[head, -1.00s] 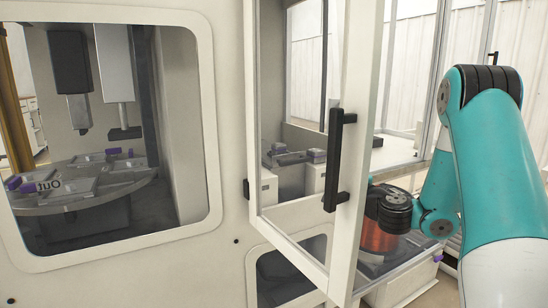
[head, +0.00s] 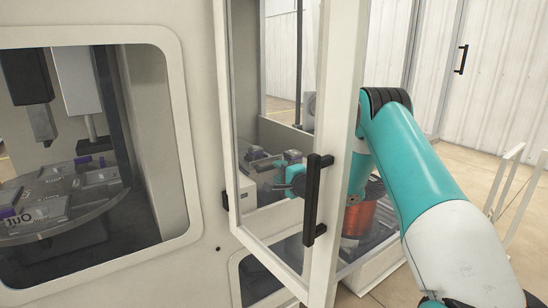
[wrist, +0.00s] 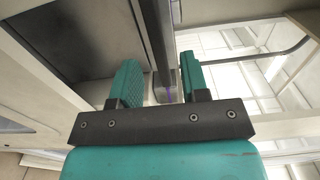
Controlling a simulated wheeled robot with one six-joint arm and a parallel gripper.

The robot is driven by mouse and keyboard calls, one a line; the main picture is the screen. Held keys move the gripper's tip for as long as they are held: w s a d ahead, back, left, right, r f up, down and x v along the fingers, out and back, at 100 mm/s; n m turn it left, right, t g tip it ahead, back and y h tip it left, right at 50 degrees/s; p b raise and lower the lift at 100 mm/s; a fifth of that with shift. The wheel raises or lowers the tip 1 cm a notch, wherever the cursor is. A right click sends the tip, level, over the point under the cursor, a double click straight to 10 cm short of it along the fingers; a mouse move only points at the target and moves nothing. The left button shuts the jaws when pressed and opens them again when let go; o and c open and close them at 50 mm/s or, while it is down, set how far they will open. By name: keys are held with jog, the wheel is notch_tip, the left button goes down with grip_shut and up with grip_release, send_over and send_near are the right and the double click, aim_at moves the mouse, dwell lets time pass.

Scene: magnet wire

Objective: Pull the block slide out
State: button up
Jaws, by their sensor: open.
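My gripper (wrist: 160,76) is open in the wrist view, with its two teal fingers apart. Between and beyond them are a grey bar (wrist: 154,35) and a small grey part with a purple mark (wrist: 166,93). I see no contact with either finger. In the head view, the teal end of my arm shows through the door glass, beside a grey block assembly (head: 262,166) in the side opening. This assembly may hold the block slide, but I cannot tell which part it is. My fingertips are not clear there.
The open glass door with a black handle (head: 316,200) stands in front of my arm. A copper wire spool (head: 356,218) sits low behind it. At left, a window shows a round table (head: 60,222) with grey fixtures.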

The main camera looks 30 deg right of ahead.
jog(key=shift+w+p, duration=0.6)
jog(key=shift+w, duration=1.7)
jog(key=shift+c, duration=0.2)
